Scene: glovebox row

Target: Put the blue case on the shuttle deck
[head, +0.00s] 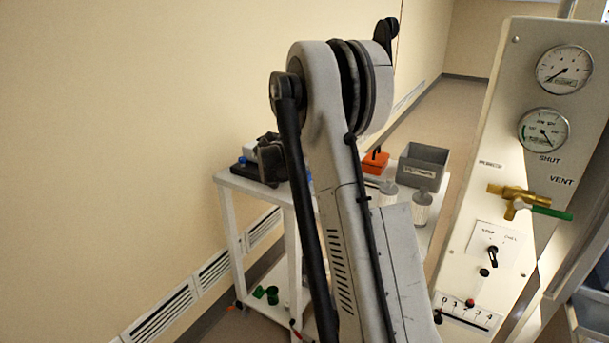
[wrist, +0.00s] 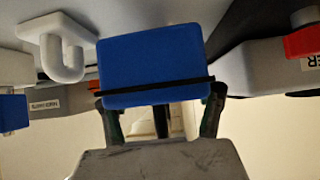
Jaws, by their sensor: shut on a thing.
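The blue case (wrist: 155,62) is large and close in the wrist view, with a dark band across its lower edge. My gripper (wrist: 160,97) is shut on it, with one dark finger at each side. The case hides most of what lies straight behind it. In the head view my raised arm fills the middle, and I cannot make out the held case or my gripper there. I cannot identify the shuttle deck for certain in either view.
In the wrist view a white hook (wrist: 62,48) is at left and a red part (wrist: 304,41) at right. In the head view, a white cart (head: 228,182) stands by the wall. An orange box (head: 375,162) and grey bin (head: 421,166) stand behind my arm; a gauge panel (head: 520,70) is at right.

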